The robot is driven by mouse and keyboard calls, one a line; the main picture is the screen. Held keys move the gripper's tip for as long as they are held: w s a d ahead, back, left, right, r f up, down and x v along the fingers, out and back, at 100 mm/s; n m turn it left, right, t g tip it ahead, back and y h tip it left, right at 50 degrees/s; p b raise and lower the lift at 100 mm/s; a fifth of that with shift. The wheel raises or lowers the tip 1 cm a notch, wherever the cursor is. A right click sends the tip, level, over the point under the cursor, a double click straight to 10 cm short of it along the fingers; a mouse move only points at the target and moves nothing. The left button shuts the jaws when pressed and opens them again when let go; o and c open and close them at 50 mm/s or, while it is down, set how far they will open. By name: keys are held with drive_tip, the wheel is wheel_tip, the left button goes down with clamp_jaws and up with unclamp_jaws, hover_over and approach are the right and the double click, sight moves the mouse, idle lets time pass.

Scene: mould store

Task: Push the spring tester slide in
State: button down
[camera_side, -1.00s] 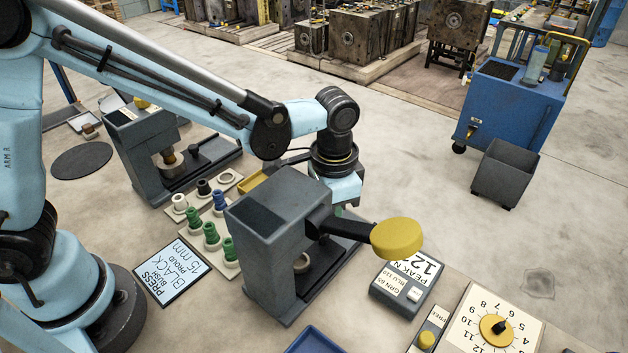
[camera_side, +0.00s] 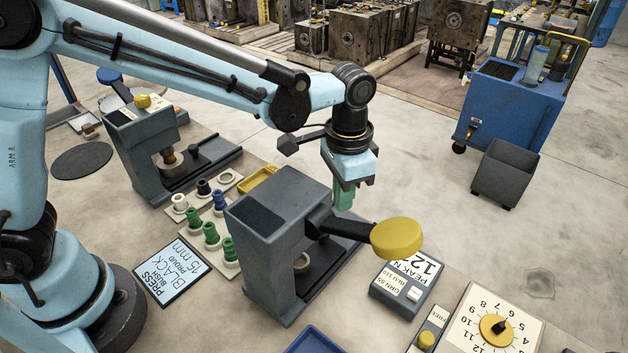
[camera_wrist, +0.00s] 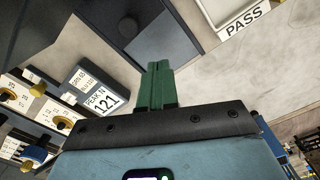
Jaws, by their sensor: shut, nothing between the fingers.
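The grey machine with the yellow-capped lever (camera_side: 290,235), which I take as the spring tester, stands at the middle front in the side view. Its dark slide (camera_side: 328,262) extends from its foot to the right; the far end is partly hidden by the lever. A pale ring (camera_side: 302,262) shows inside the frame. In the wrist view, a grey plate with a round black knob (camera_wrist: 128,27), seemingly the slide, lies ahead of the fingers. My gripper (camera_side: 343,206) has green fingers, shut and empty, above and behind the lever. The fingers (camera_wrist: 158,68) also show closed in the wrist view, apart from the knob.
A second grey press (camera_side: 140,160) stands at back left. Bushes and springs on a board (camera_side: 232,263) and a yellow tray (camera_side: 258,181) lie between the machines. The PEAK N readout (camera_side: 407,285) is right of the tester. A PASS label (camera_wrist: 245,17) shows in the wrist view.

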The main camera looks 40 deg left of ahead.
wheel_tip(320, 180, up, 6)
drive_tip(key=w, duration=0.2)
drive_tip(key=shift+w+r, duration=0.2)
drive_tip(key=shift+w, duration=0.15)
idle(0.3)
drive_tip(key=s+a+n+t, duration=0.3)
drive_tip(key=s+a, duration=0.3)
drive_tip(key=a, duration=0.3)
drive_tip(key=s+a+n+t, duration=0.3)
drive_tip(key=s+a, duration=0.3)
drive_tip(key=a, duration=0.3)
drive_tip(key=shift+s+r+t, duration=0.25)
drive_tip(key=shift+s+t, duration=0.05)
drive_tip(key=shift+t, duration=0.3)
idle(1.0)
